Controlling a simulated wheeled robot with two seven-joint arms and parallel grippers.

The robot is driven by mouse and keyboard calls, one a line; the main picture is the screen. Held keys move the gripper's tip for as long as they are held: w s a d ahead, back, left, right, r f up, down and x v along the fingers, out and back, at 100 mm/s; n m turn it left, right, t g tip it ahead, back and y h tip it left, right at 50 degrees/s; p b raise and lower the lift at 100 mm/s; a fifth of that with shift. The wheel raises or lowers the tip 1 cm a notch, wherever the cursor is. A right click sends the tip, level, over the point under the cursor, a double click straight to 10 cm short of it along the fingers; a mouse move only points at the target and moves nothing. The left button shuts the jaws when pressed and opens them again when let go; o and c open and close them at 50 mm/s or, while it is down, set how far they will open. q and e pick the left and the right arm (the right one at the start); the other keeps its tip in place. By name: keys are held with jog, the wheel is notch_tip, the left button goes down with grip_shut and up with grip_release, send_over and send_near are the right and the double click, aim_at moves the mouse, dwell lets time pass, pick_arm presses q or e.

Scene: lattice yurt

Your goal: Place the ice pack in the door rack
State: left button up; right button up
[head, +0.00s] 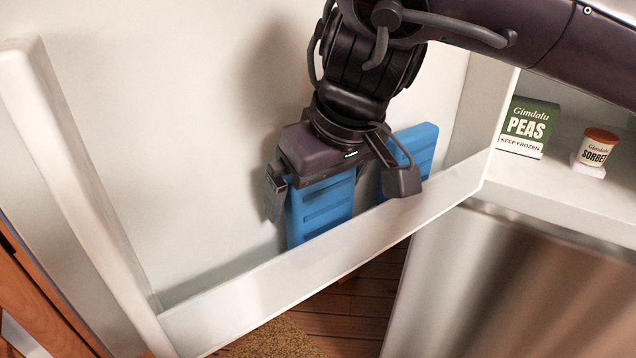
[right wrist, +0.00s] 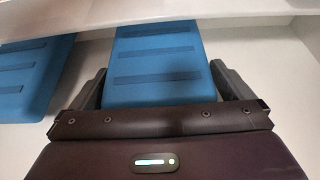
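A blue ice pack (head: 320,208) with dark ribs stands upright in the white door rack (head: 300,275), its lower end hidden behind the rack's front wall. My right gripper (head: 338,193) is over its top with a finger on either side. The fingers are spread wider than the pack, so the gripper looks open around it. The same pack (right wrist: 160,65) shows between the fingers (right wrist: 160,85) in the right wrist view. My left gripper is in neither view.
A second blue pack (head: 418,145) stands in the rack to the right, partly behind my right finger; it also shows in the right wrist view (right wrist: 35,75). A green peas box (head: 528,124) and a sorbet tub (head: 597,148) stand on a shelf at right. The rack's left part is empty.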

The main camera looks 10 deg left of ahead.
jog(key=shift+w, duration=0.1)
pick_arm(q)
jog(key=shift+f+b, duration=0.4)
pick_arm(e)
jog(key=v, duration=1.2)
